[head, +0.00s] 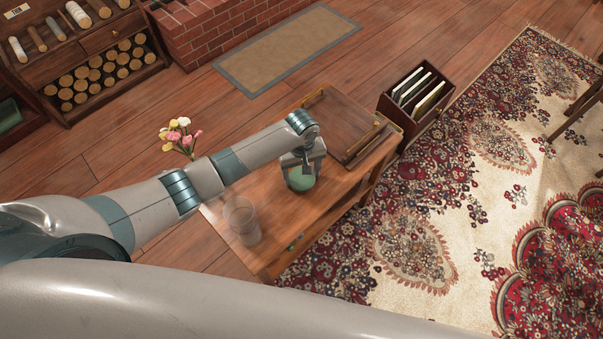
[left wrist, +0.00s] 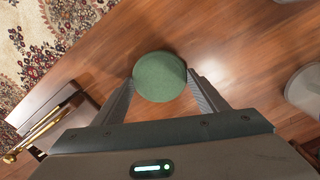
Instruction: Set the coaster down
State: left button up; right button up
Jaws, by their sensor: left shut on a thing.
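The coaster is a round green disc (head: 301,180), held at the end of my left arm over the wooden table (head: 220,206) in the head view. In the left wrist view the coaster (left wrist: 160,77) sits between the two fingertips of my left gripper (left wrist: 160,88), which is shut on it. Wooden tabletop shows around the coaster. I cannot tell whether the coaster touches the tabletop. My right gripper is not in view.
A clear glass (head: 241,220) stands near the table's front left. A wooden tray with brass handles (head: 340,128) lies at the table's far end. Pink and yellow flowers (head: 180,136) are behind my arm. A dark file box (head: 415,97) stands beyond the table.

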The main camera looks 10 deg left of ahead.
aim_at(302, 177)
pick_arm(q)
jog(key=shift+f, duration=0.3)
jog(key=o, duration=1.1)
jog(key=shift+f, duration=0.15)
jog(key=shift+c, duration=0.2)
notch_tip(302, 177, up, 12)
